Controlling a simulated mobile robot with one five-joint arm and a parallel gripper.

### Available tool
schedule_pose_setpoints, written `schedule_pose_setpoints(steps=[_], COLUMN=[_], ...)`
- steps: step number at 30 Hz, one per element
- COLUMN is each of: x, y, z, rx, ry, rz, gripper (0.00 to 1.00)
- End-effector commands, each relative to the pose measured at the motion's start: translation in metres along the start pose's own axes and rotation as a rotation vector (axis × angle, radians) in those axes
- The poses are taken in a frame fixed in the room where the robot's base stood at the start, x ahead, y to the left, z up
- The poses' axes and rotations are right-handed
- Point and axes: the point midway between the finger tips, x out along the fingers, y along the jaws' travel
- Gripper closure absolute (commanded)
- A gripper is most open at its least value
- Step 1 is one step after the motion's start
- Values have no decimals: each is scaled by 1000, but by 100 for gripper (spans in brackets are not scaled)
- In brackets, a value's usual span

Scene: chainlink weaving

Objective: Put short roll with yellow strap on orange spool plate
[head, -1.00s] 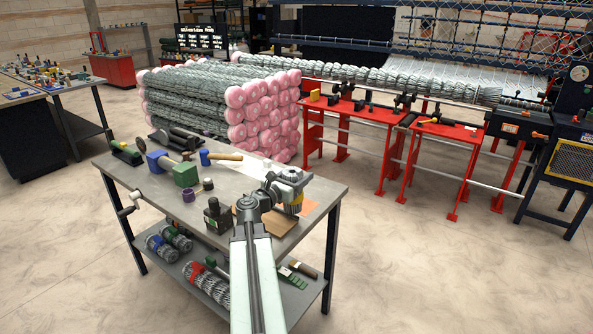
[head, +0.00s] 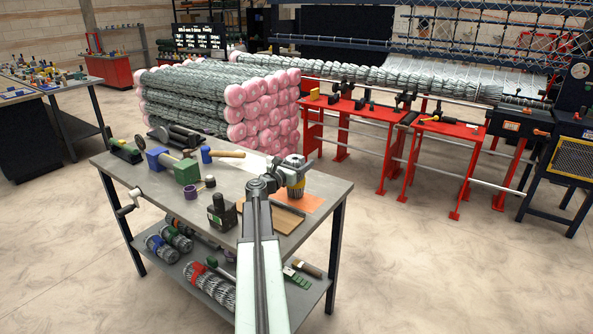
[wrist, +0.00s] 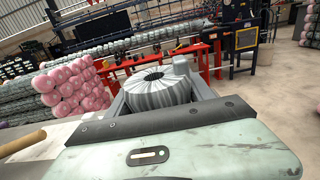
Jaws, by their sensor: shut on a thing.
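The short roll (wrist: 158,92) is a grey wire coil with a dark centre on its top end, upright between the jaws of my gripper in the wrist view. In the head view, a little of the roll (head: 298,184) with a hint of yellow strap shows below my gripper (head: 295,172), which is shut on it. The orange spool plate (head: 309,203) is a flat orange square at the right end of the workbench. The roll appears over or just behind this plate; I cannot tell whether it touches it. The arm hides part of the bench.
Pink-ended rolls (head: 262,105) are stacked behind. Red tables (head: 350,112) stand beyond, with open floor between.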

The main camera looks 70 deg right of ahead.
Motion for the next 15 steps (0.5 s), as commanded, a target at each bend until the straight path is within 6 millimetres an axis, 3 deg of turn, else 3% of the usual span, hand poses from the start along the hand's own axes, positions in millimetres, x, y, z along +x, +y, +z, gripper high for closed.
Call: schedule_pose_setpoints(steps=[1,13,14,15], x=[0,-3,-3,-3], y=[0,4,4,4], z=[-16,-17,-16,-16], rx=[-1,-1,0,0], ry=[-1,-1,0,0], rz=[-1,6,6,6], gripper=[100,100,31,20])
